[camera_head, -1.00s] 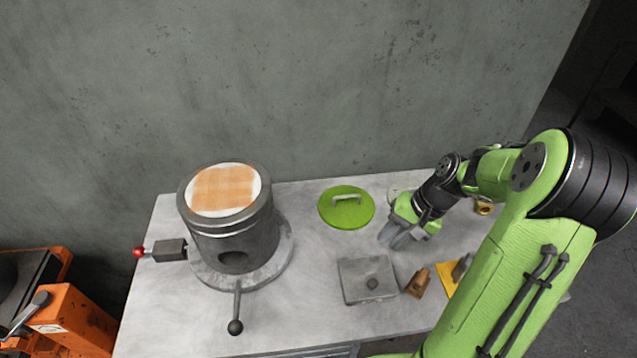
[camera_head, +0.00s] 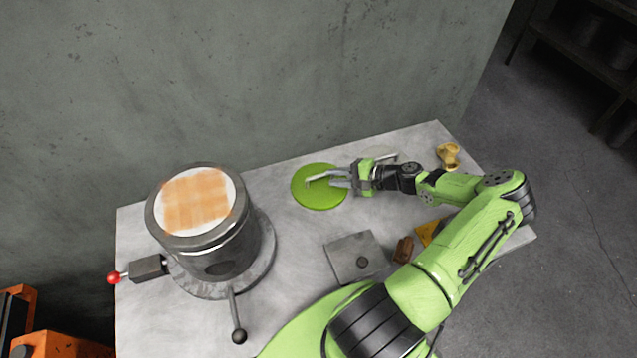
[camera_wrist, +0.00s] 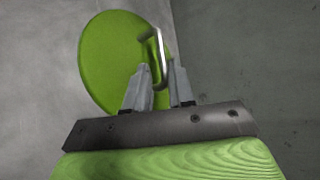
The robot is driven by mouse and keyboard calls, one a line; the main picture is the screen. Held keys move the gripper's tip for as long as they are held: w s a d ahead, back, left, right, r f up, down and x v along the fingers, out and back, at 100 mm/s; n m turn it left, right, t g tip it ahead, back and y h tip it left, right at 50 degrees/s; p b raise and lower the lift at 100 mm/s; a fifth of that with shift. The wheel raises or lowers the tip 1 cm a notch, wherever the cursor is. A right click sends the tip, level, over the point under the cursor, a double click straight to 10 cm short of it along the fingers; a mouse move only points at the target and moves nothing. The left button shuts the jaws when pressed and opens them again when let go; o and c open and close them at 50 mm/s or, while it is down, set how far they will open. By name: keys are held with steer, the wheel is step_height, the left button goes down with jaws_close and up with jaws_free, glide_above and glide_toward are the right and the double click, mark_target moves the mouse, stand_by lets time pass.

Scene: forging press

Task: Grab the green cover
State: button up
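The green cover (camera_head: 314,198) is a flat round disc with a grey bar handle, lying on the table behind the middle. It also shows in the wrist view (camera_wrist: 105,65), where its handle (camera_wrist: 157,50) stands up at the disc's right side. My gripper (camera_head: 333,180) reaches over the cover from the right, with its fingers pointing left at the handle. In the wrist view my gripper (camera_wrist: 163,75) is open, with a gap between the fingers. The handle's near end shows between or just ahead of the fingertips; contact cannot be told.
A grey metal cylinder (camera_head: 225,250) with a patterned round top stands at the left of the table. A grey square block (camera_head: 345,255), a brown piece (camera_head: 403,250) and a yellow piece (camera_head: 430,232) lie in front. A brass piece (camera_head: 448,155) lies at the back right. A wall stands behind.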

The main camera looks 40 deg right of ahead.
mark_target(323, 176)
steer(key=x, duration=0.5)
steer(key=shift+w+a+f, duration=0.1)
steer(key=shift+w+f, duration=0.05)
steer(key=shift+w, duration=0.25)
steer(key=shift+s, duration=0.1)
jaws_close()
